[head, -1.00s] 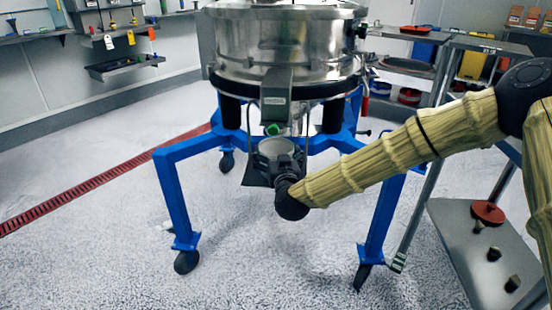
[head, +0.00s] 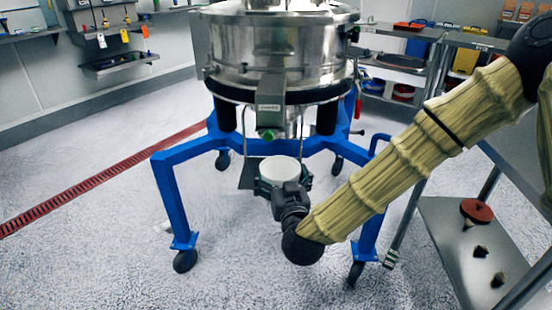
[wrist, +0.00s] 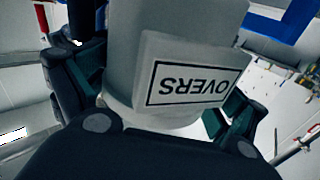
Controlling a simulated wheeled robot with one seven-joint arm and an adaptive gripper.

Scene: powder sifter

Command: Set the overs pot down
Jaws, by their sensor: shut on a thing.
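The overs pot (head: 280,170) is a pale grey round pot, below and in front of the sifter's spout in the head view. Its label reading OVERS shows upside down in the wrist view (wrist: 190,84). My gripper (head: 284,188) is shut on the pot, one dark finger on each side of it, and holds it in the air. The metal sifter (head: 280,50) stands on a blue wheeled frame (head: 170,190). Its overs spout (head: 270,105) has a green part at its lower end, above the pot.
A steel cart (head: 450,240) at the right carries a red disc (head: 476,211) and several small dark knobs on its lower shelf. Wall shelves (head: 115,60) stand at the back left. A red floor drain (head: 90,185) crosses the left. The floor in front is clear.

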